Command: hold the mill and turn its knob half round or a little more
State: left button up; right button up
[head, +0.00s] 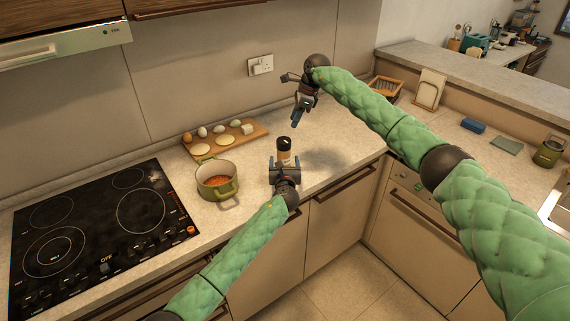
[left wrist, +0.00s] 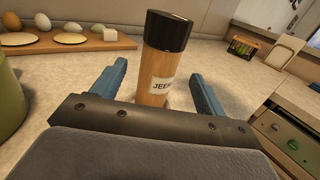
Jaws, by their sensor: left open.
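The mill (head: 284,150) stands upright on the counter, right of the pot. It has a wooden body, a white label and a black knob on top; it also shows in the left wrist view (left wrist: 155,75). My left gripper (head: 284,166) is open in front of it. In the left wrist view its two blue fingers (left wrist: 157,88) stand left and right of the mill with gaps, not closed on it. My right gripper (head: 296,112) hangs above the counter, beyond and right of the mill, apart from it. Whether its fingers are open is hard to see.
A green pot (head: 230,189) of orange food stands close left of my left gripper. A wooden board (head: 256,133) with eggs and flat pale rounds lies behind it. A black cooktop (head: 80,255) is at left. A wooden basket (head: 388,84) stands at back right. Counter right of the mill is clear.

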aim_at(284, 150)
pick_arm(q)
jog(key=shift+w+a, duration=0.1)
jog(key=shift+w, duration=3.6)
jog(key=c, duration=1.4)
jog(key=shift+o, duration=0.2)
